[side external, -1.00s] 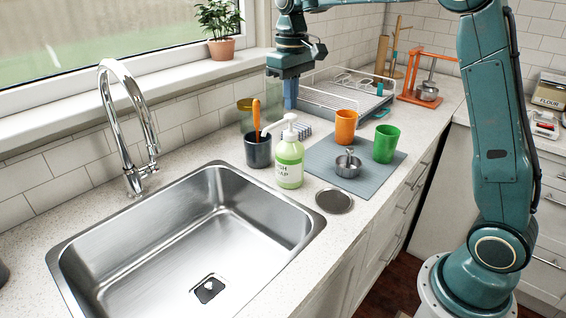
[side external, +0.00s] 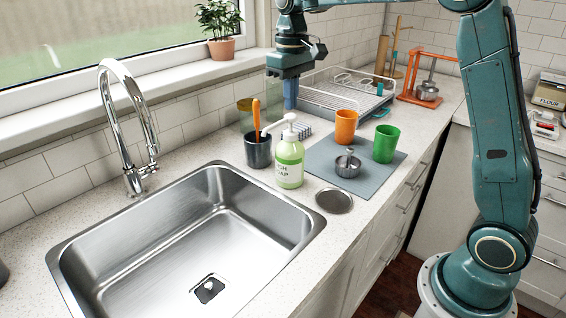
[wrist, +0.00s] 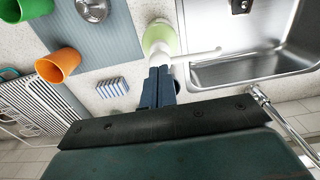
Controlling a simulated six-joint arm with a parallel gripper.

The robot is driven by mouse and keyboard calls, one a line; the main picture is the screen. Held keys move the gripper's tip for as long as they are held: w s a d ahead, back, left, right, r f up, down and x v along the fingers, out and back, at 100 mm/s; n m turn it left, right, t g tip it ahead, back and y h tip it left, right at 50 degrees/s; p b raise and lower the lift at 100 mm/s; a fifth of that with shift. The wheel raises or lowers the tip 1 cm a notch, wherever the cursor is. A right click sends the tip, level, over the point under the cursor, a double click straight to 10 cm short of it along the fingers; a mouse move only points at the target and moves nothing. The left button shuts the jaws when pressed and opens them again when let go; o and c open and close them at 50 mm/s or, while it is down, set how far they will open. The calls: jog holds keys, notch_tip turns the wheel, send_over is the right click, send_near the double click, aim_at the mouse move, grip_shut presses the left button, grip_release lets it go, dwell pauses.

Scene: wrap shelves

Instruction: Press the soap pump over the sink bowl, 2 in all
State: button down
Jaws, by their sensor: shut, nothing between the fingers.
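The soap pump (side external: 289,160) is a green bottle with a white label and a white pump head. It stands upright on the counter at the right end of the steel sink bowl (side external: 205,235). In the wrist view the bottle (wrist: 158,38) shows just beyond my fingertips, with its white spout pointing over the sink bowl (wrist: 250,70). My gripper (side external: 290,106) is shut and empty, pointing down above and behind the pump head. In the wrist view my gripper (wrist: 160,72) overlaps the base of the white head; I cannot tell whether they touch.
A dark cup (side external: 258,152) with an orange-handled tool stands left of the bottle. A chrome faucet (side external: 128,120) rises behind the sink.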

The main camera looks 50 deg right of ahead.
aim_at(291, 115)
jog(key=shift+f, duration=1.45)
dwell(0.9)
jog(key=shift+r, duration=1.45)
jog(key=shift+f, duration=1.7)
jog(key=shift+r, duration=1.7)
jog(key=shift+r, duration=0.15)
jog(key=shift+r, duration=2.9)
